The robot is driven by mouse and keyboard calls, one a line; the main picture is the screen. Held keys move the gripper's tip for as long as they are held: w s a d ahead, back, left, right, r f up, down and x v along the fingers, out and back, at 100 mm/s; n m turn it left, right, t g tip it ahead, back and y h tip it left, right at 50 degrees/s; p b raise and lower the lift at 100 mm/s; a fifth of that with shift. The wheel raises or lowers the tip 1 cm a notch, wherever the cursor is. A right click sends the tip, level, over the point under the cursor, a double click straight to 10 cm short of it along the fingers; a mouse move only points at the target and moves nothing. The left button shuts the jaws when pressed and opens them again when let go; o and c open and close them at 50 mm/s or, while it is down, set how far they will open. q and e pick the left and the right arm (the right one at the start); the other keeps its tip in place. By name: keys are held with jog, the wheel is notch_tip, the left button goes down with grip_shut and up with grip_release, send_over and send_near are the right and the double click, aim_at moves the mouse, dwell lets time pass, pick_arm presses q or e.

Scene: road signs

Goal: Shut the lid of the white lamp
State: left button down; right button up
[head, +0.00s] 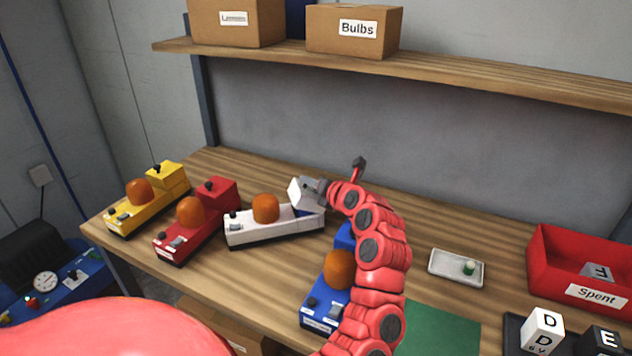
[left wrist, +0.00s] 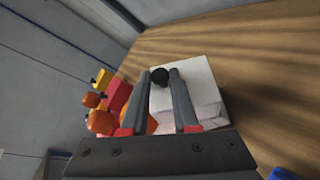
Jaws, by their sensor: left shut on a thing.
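The white lamp (head: 272,236) lies on the bench in the middle of the head view, with an orange dome (head: 265,208) on top. Its white lid (head: 297,194) is at the right end and sits tilted up, not flat in line with the body. My left gripper (head: 313,189) is at this lid and shut on it. In the left wrist view the white lid (left wrist: 205,90) shows between and beside the fingers, with a black knob (left wrist: 160,77) near one fingertip. The gripper hides part of the lid. My right gripper is not in view.
Yellow (head: 124,218) and red (head: 172,244) lamps stand left of the white one. A blue lamp (head: 318,306) is in front, partly behind my arm. A small tray (head: 440,266) and a red Spent bin (head: 545,262) are right. A shelf (head: 450,70) overhangs the back.

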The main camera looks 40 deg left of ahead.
pick_arm(q)
jog(key=shift+s+a, duration=0.2)
jog(key=shift+s, duration=0.05)
dwell(0.3)
jog(key=c, duration=0.7)
grip_release()
jog(key=shift+d, duration=0.1)
jog(key=shift+s+d, duration=0.1)
jog(key=shift+d, duration=0.3)
jog(key=b+v, duration=0.3)
jog(key=v, duration=1.3)
jog(key=shift+s+d+r, duration=0.1)
jog(key=shift+s+d, duration=0.05)
jog(key=shift+s, duration=0.05)
